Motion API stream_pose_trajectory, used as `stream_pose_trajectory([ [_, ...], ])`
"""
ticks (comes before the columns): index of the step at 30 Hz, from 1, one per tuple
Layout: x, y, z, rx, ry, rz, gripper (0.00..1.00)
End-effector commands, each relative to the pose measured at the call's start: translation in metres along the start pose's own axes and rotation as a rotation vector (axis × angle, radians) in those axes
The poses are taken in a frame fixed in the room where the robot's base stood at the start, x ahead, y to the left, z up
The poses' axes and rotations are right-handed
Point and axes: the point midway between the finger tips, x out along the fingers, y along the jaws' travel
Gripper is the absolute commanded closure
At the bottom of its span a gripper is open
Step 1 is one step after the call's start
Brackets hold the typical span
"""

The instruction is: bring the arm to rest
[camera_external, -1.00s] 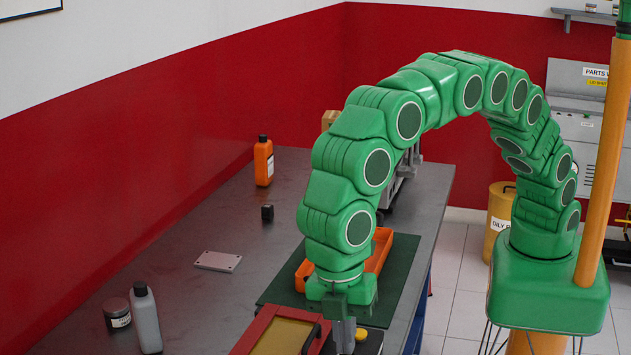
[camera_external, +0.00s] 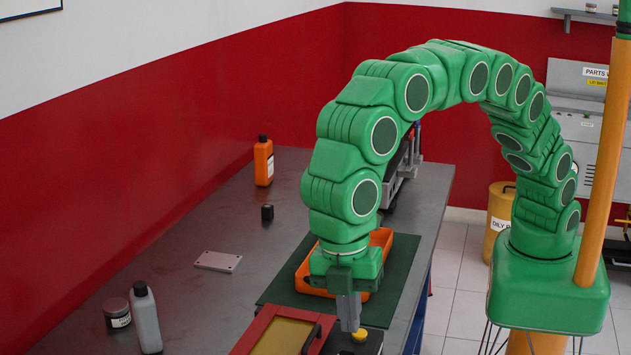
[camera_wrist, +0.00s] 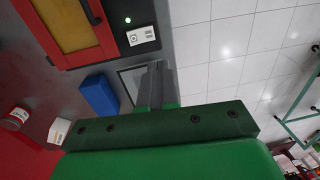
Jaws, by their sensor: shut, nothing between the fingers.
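My gripper (camera_external: 348,312) hangs at the end of my green arm, pointing down over the front part of the workbench (camera_external: 190,290). Its grey fingers are shut together with nothing between them. In the outside view the fingertips overlap the yellow knob (camera_external: 360,335) of a dark box; whether they touch cannot be told there. In the wrist view my gripper (camera_wrist: 156,75) shows its two fingers side by side and empty, with the bench edge and tiled floor beyond.
An orange tray (camera_external: 303,276) on a green mat (camera_external: 400,290) lies behind the gripper. A red-framed box with a yellow panel (camera_external: 282,338) stands at front left. The wrist view shows a blue block (camera_wrist: 100,96). A grey bottle (camera_external: 146,320) and an orange bottle (camera_external: 263,162) stand further left.

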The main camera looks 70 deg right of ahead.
Motion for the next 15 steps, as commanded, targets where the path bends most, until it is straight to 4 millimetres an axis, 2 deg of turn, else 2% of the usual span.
stream_pose_trajectory([
  [5, -0.004, 0.006, 0.009, 0.019, 0.0, 0.002, 1.0],
  [8, -0.013, 0.019, 0.028, 0.064, -0.001, 0.005, 1.0],
  [15, -0.043, 0.055, 0.106, 0.232, -0.007, 0.015, 1.0],
])
